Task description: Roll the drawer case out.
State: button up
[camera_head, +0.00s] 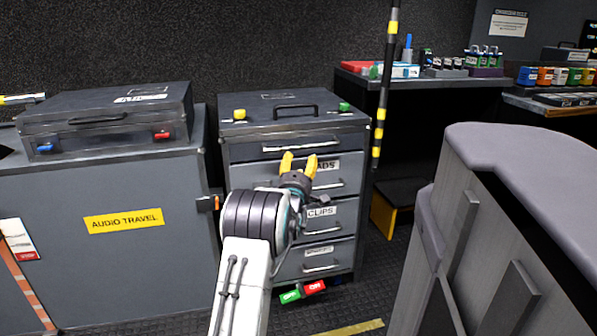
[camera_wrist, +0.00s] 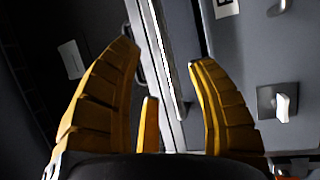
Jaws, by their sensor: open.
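The grey drawer case (camera_head: 356,185) stands on the dark floor beside the AUDIO TRAVEL cabinet. It has a black handle (camera_head: 295,110) on top, a yellow knob (camera_head: 239,114) at its top left and a green knob (camera_head: 344,106) at its top right. Several drawers with bar handles face me; one label reads CLIPS. My gripper (camera_head: 299,158) is open, its yellow fingers in front of the upper drawers. My arm hides part of the case's left front. In the wrist view, the open fingers (camera_wrist: 163,58) frame a pale metal edge; contact cannot be told.
A red and green OFF/ON tag (camera_head: 303,291) sits low at the case's foot. The AUDIO TRAVEL cabinet (camera_head: 70,260), with an orange latch (camera_head: 207,203), stands close on the left. A striped pole (camera_head: 383,90) rises at the right. A large grey unit (camera_head: 480,240) fills the near right.

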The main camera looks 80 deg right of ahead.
jog(key=shift+a+f, duration=0.15)
jog(key=shift+a, duration=0.65)
jog(key=shift+a+f, duration=0.15)
jog(key=shift+a, duration=0.6)
jog(key=shift+r, duration=0.1)
